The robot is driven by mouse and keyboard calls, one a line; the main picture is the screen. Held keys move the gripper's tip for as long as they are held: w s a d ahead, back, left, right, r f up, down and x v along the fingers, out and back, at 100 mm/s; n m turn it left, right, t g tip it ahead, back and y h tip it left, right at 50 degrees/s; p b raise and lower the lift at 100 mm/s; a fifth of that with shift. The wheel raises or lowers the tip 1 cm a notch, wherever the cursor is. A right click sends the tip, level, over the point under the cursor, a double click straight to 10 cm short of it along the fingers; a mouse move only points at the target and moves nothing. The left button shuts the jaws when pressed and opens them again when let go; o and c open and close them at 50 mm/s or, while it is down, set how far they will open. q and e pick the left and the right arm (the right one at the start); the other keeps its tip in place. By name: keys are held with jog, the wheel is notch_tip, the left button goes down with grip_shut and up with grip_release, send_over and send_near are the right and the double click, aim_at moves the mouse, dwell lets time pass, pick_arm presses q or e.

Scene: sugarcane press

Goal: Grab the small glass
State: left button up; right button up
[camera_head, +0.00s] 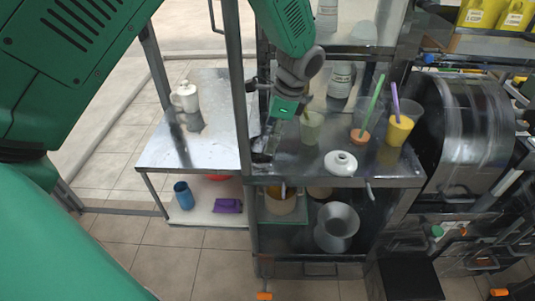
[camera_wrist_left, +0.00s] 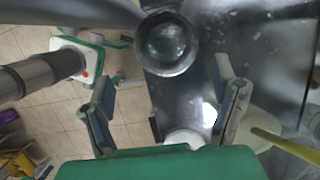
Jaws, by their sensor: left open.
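A small clear glass (camera_head: 312,128) stands on the metal counter in the head view, left of two larger cups with straws. My left gripper (camera_head: 264,138) is just left of it, over the counter's left part, with a visible gap. In the left wrist view the two fingers of my left gripper (camera_wrist_left: 168,108) are spread wide, with nothing held between them. A round, glass-like rim (camera_wrist_left: 167,44) lies beyond the fingertips; I cannot tell whether it is the same small glass. My right gripper is not in view.
A purple-straw cup (camera_head: 399,130) and a green-straw cup (camera_head: 361,135) stand to the right. A white lid (camera_head: 341,162) lies near the counter's front edge. A metal post (camera_head: 238,90) rises close left of my gripper. The press (camera_head: 470,135) is at the right.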

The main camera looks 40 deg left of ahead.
aim_at(258, 153)
pick_arm(q)
jog(key=a+f, duration=0.4)
jog(key=shift+s+p, duration=0.3)
jog(key=shift+s, duration=0.05)
notch_tip(258, 153, down, 3)
jog(key=shift+s+f+p, duration=0.1)
jog(key=shift+f+p, duration=0.05)
jog(key=shift+p, duration=0.25)
jog(key=shift+d+f, duration=0.25)
jog(key=shift+d, duration=0.15)
jog(key=shift+d+r, duration=0.1)
jog(key=shift+c, duration=1.3)
jog(key=c, duration=0.7)
jog(key=shift+a, duration=0.2)
jog(key=c, duration=0.3)
jog(key=shift+a, duration=0.15)
jog(key=shift+c, duration=0.3)
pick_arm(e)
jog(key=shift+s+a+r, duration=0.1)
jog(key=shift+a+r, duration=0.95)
